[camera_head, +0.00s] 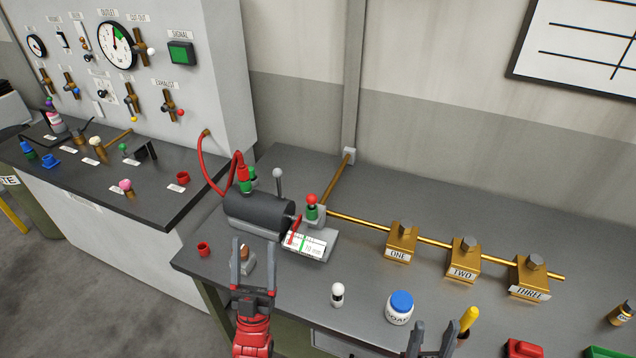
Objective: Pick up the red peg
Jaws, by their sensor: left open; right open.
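No thing in view is clearly a separate red peg. A small reddish-brown peg (245,252) stands in a grey block, seen between the fingers of my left gripper (254,250). That gripper is open; I cannot tell how far above the peg it is. A red knob (311,199) tops a green-and-grey fitting behind the gauge card. A red pointer (295,229) stands at the dark cylinder's end. A short red ring (204,248) lies near the bench's left edge. My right gripper (433,332) is open at the lower edge, left of a yellow-handled tool (468,318).
A dark cylinder (258,211) with a red hose stands behind my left gripper. Brass blocks ONE (399,256), TWO (462,272) and THREE (528,292) line a brass pipe. A blue-lidded jar (400,305) and a white-topped peg (337,291) stand between the grippers.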

